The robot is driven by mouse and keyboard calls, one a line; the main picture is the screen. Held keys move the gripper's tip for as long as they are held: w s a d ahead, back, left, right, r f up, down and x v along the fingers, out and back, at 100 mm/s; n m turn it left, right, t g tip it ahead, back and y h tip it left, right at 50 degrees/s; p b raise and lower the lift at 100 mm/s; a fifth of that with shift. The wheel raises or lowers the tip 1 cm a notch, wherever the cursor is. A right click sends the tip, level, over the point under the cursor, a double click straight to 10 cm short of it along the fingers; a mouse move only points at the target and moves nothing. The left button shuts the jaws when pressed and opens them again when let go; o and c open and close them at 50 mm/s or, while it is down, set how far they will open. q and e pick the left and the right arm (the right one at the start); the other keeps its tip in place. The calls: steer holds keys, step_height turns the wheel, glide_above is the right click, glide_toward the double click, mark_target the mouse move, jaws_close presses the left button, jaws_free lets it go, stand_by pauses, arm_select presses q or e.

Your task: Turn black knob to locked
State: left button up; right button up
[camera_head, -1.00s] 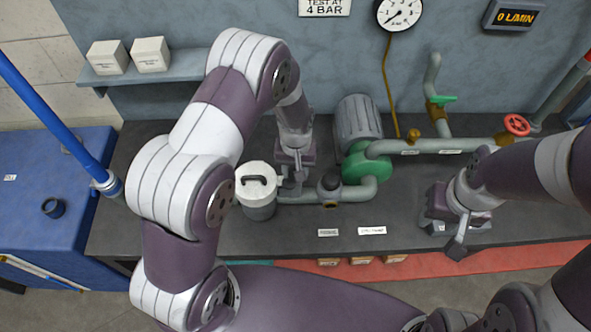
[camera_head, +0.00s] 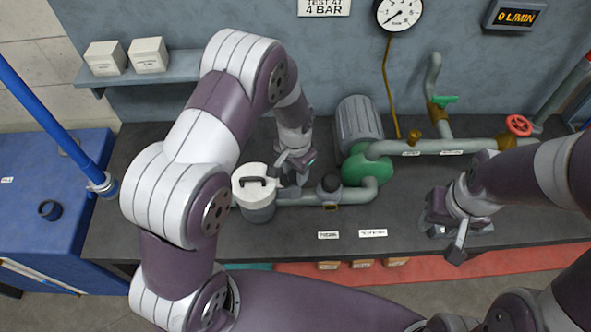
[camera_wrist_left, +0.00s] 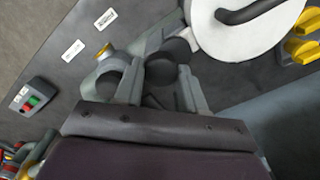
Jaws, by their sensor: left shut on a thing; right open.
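The black knob (camera_wrist_left: 163,72) shows as a dark rounded piece between the left fingertips in the left wrist view. My left gripper (camera_wrist_left: 160,85) is shut on it, and the fingers partly cover it. In the head view, my left gripper (camera_head: 288,182) is on the pipe just right of the white-lidded canister (camera_head: 256,208), and hides the knob there. I cannot read the knob's setting. My right gripper (camera_head: 447,240) is open and empty above the right part of the dark bench.
The grey pipe (camera_head: 360,193) runs right from the canister to the green pump (camera_head: 362,168) and grey motor (camera_head: 357,122). A red handwheel (camera_head: 518,125) is at the right. Two label plates lie on the bench (camera_head: 290,245), whose front middle is otherwise clear.

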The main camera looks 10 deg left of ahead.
mark_target(295, 174)
arm_select(q)
steer(key=shift+w+r, duration=0.15)
stand_by(0.3)
steer(key=o, duration=0.9)
steer(key=shift+o, duration=0.8)
step_height(295, 174, up, 13)
steer(key=b, duration=0.3)
